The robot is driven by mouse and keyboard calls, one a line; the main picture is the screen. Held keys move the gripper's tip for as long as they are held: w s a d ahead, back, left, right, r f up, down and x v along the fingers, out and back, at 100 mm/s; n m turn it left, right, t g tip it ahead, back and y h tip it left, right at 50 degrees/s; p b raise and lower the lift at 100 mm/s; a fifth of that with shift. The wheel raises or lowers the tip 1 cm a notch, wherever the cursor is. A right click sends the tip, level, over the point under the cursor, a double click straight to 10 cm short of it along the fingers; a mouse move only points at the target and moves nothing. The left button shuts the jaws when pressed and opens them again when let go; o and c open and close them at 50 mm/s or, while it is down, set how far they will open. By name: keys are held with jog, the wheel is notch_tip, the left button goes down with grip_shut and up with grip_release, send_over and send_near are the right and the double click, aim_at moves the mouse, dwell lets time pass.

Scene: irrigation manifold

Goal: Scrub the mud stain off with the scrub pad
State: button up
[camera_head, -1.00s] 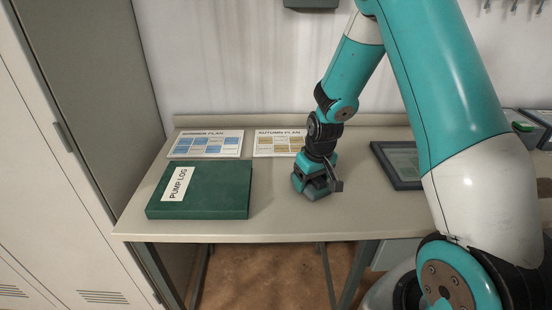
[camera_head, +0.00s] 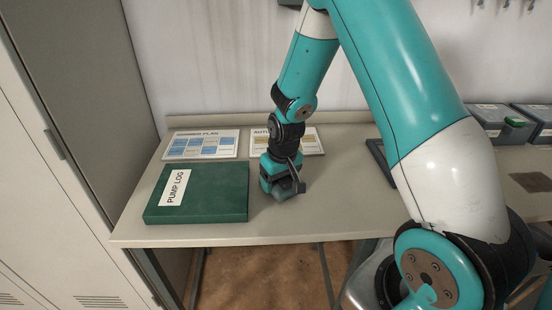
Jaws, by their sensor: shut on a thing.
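My gripper (camera_head: 284,188) is low over the table, just right of the green binder, pointing down. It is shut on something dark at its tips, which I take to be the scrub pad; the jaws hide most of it. I cannot tell whether it touches the tabletop. A dark brown patch (camera_head: 532,182) on the tabletop at the far right looks like the mud stain. My gripper is far to its left. No stain shows on the bare top around the gripper.
The green pump log binder (camera_head: 215,205) lies left on the table (camera_head: 345,215). Behind are the summer plan card (camera_head: 203,145) and the partly hidden autumn plan card (camera_head: 310,140). A dark-framed panel (camera_head: 379,158) is partly behind my arm. Grey boxes (camera_head: 488,118) stand back right.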

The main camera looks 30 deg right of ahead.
notch_tip(320, 180, up, 3)
jog(key=shift+f+p, duration=0.15)
jog(key=shift+p, duration=0.15)
jog(key=shift+r+p, duration=2.2)
jog(key=shift+r, duration=0.35)
